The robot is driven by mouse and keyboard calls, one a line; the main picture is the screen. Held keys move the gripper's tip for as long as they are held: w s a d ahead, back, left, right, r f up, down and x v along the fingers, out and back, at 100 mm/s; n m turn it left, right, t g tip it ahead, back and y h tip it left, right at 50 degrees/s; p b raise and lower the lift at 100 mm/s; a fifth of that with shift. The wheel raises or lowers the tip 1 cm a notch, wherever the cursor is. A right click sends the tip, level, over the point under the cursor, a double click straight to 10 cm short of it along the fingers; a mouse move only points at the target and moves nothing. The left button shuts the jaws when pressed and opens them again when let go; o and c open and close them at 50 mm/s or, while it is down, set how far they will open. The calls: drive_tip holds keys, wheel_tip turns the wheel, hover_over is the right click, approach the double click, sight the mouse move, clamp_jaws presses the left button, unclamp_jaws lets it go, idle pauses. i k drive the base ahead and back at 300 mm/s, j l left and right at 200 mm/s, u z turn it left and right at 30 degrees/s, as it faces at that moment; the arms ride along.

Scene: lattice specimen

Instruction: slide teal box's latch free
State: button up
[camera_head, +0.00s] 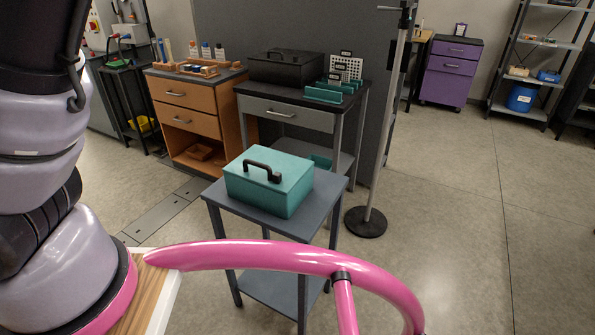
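The teal box (284,190) sits upright on a small grey table (323,213), with its lid shut. A black carry handle (262,171) stands on the lid. I cannot make out the latch in this view; it may be on a side turned away from me or too small to see. My arm rises at the left edge of the picture. My gripper is outside the frame.
A pink tubular rail (290,258) crosses the foreground. A pole on a round black base (365,222) stands right of the table. Behind are an orange drawer cabinet (186,101) and a dark desk (288,113) bearing a black box (285,66). Open floor lies to the right.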

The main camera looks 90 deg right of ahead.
sight(277, 176)
drive_tip(key=z, duration=0.45)
drive_tip(key=j+z, duration=0.15)
drive_tip(key=z, duration=0.3)
drive_tip(key=k+z, duration=0.1)
drive_tip(key=z, duration=0.8)
drive_tip(key=k+j+z, duration=0.1)
drive_tip(key=z, duration=0.35)
drive_tip(key=i+z, duration=0.1)
drive_tip(key=z, duration=0.25)
drive_tip(key=i+l+z, duration=0.1)
drive_tip(key=z, duration=0.3)
drive_tip(key=k+l+u, duration=0.1)
drive_tip(key=l, duration=0.15)
drive_tip(key=k+l+u, duration=0.1)
drive_tip(key=k+l, duration=0.05)
drive_tip(key=l, duration=0.1)
